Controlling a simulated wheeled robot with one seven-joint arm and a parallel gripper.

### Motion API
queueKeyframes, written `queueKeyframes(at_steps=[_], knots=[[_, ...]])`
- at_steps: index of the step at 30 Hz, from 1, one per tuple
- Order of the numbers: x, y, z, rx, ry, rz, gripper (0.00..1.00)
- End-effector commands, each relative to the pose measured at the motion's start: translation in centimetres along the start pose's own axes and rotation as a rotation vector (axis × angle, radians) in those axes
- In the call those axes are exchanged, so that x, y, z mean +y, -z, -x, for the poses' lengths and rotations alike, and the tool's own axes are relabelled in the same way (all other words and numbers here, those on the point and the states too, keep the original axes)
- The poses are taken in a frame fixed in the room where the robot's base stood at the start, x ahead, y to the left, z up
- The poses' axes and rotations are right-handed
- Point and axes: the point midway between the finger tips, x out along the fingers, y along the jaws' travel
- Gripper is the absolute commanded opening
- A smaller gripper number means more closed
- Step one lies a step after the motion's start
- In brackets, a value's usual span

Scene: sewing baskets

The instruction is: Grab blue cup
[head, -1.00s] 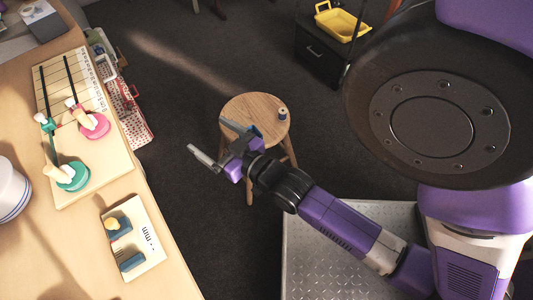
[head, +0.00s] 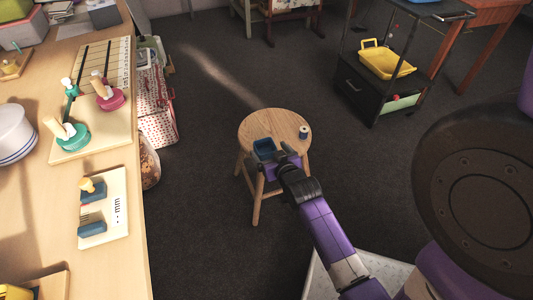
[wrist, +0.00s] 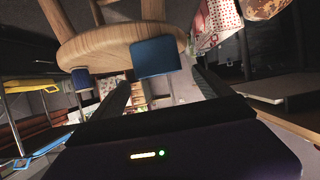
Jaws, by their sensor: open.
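The blue cup (head: 265,149) is a small square-looking vessel with an open top. It stands on the round wooden stool (head: 268,124), near its front edge. My gripper (head: 282,154) is at the stool's near side, close to the cup; the head view does not show clearly whether they touch. In the wrist view the stool is in the upper part, with the blue cup (wrist: 155,57) ahead of and roughly between my two spread fingers (wrist: 162,78). The fingers are open and hold nothing.
A small thread spool (head: 303,132) stands on the stool's right side. A long workbench (head: 112,258) with stamps and trays runs along the left. A black trolley (head: 370,92) with a yellow basket (head: 386,61) stands back right. Dark carpet between is clear.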

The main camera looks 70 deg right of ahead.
Motion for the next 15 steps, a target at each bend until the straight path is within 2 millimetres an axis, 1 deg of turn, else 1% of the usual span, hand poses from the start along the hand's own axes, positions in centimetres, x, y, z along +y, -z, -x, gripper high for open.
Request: queueKeyframes(at_steps=[5,9,12,15], knots=[[0.1,-0.7,-2.7,0.001,0.0,-0.001,0.89],[0.1,-0.6,-4.3,0.001,-0.001,0.0,0.89],[0.1,-0.5,-4.8,0.001,-0.001,0.0,0.89],[0.1,-0.4,-4.9,0.001,-0.001,0.0,0.89]])
